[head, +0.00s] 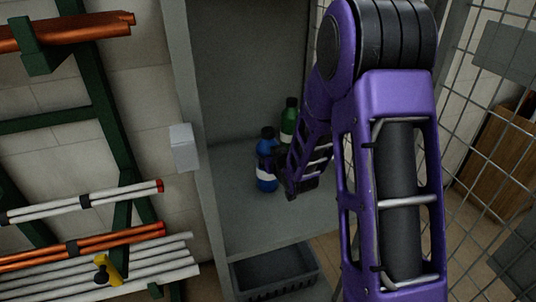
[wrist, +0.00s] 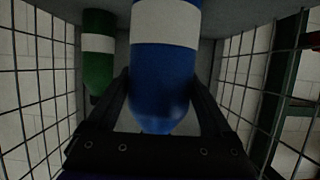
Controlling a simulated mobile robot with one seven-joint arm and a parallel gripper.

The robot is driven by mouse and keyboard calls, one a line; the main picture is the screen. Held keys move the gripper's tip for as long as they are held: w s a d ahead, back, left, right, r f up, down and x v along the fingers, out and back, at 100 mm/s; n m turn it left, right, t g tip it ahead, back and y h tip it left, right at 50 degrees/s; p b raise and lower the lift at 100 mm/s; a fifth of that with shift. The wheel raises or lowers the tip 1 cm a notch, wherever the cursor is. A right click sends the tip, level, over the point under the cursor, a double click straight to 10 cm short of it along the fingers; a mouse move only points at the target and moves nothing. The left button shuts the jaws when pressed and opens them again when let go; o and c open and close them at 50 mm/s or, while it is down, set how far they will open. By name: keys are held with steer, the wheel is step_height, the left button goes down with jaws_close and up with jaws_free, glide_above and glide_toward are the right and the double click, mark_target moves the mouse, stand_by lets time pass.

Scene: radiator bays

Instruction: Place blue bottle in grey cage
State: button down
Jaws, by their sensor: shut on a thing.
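The blue bottle (head: 267,172) has a white label band and a dark cap. It is upright inside the grey cage (head: 203,130), at its pale shelf floor; I cannot tell whether its base touches the floor. My gripper (head: 281,160) reaches in from the right and is shut on the bottle. In the wrist view, which looks inverted, the blue bottle (wrist: 165,60) lies between the two dark fingers of my gripper (wrist: 158,85), near its shoulder. Its cap is hidden there.
A green bottle (head: 289,122) with a white band stands behind and right of the blue one; it also shows in the wrist view (wrist: 98,50). Wire mesh (head: 490,130) borders the right. A dark crate (head: 275,275) sits below the shelf. A pipe rack (head: 105,90) stands left.

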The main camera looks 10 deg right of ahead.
jaws_free()
steer(key=shift+r+p, duration=0.25)
steer(key=shift+p, duration=0.1)
steer(key=v, duration=1.2)
